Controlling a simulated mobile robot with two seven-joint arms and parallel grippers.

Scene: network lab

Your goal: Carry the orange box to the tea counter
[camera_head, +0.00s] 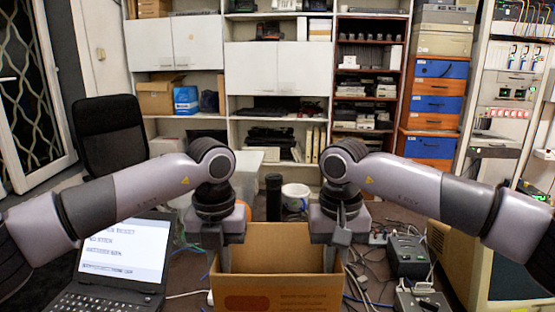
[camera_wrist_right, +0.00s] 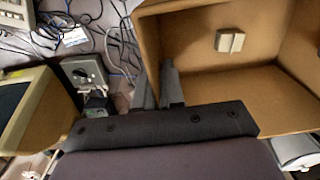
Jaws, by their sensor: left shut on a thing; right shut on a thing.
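The orange-brown open cardboard box (camera_head: 283,302) is at the bottom middle of the head view, upright, with reddish printing on its near side. My left gripper (camera_head: 224,262) is shut on the box's left wall. My right gripper (camera_head: 334,262) is shut on its right wall. In the right wrist view the fingers of my right gripper (camera_wrist_right: 158,88) straddle the wall of the box (camera_wrist_right: 215,85). A small pale block lies inside the box (camera_wrist_right: 230,41). The box's underside is hidden. I cannot pick out the tea counter for certain.
A laptop (camera_head: 125,250) stands left of the box. Dark electronic units (camera_head: 407,257) and loose cables lie to the right, beside an old monitor (camera_head: 500,280). A dark cylinder (camera_head: 273,197) and a white bucket (camera_head: 296,196) are behind the box. A black chair (camera_head: 112,138) stands at the left.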

